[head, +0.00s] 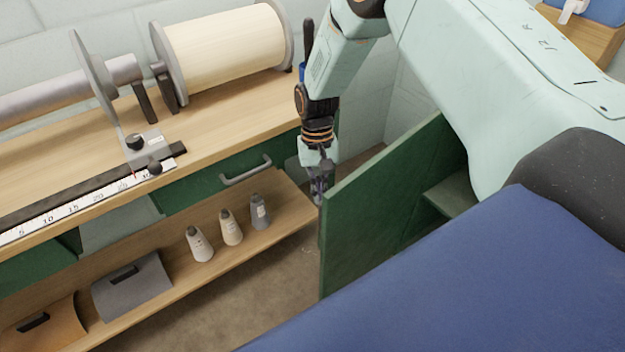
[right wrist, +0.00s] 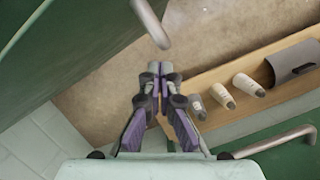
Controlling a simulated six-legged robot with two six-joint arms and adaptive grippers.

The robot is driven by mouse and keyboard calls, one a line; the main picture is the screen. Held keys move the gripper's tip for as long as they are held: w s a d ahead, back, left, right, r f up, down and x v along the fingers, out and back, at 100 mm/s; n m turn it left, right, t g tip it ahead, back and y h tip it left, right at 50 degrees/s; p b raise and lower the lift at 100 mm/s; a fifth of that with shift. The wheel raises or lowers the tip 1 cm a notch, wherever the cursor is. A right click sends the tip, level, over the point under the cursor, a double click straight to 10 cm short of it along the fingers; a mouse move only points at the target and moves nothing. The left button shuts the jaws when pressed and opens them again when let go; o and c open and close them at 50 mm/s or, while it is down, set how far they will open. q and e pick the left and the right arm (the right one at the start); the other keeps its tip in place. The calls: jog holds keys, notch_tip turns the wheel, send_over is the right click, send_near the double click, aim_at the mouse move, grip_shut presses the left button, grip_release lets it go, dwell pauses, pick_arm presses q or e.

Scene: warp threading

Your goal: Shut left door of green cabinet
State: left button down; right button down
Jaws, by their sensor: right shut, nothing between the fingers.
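The green cabinet stands right of centre in the head view; its inner shelf (head: 448,192) shows behind the green door (head: 370,225), which stands open. My right gripper (head: 319,190) is shut and empty, pointing down beside the door's near-left edge. In the right wrist view the shut fingertips (right wrist: 160,70) are just below a grey handle (right wrist: 150,22), with a visible gap. The green door surface (right wrist: 55,45) fills the upper left there. Most of the cabinet is hidden by my arm and the blue surface. My left gripper is not in view.
A wooden workbench (head: 75,165) with a large roller (head: 225,45) runs along the left. Its green drawer has a grey handle (head: 246,172). Several small cones (head: 231,228) stand on the lower shelf. A blue surface (head: 480,285) covers the lower right. Bare floor (head: 265,280) lies between.

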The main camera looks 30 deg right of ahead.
jog(key=shift+s+a, duration=0.3)
jog(key=shift+s, duration=0.15)
jog(key=shift+s+a, duration=0.1)
jog(key=shift+s, duration=0.05)
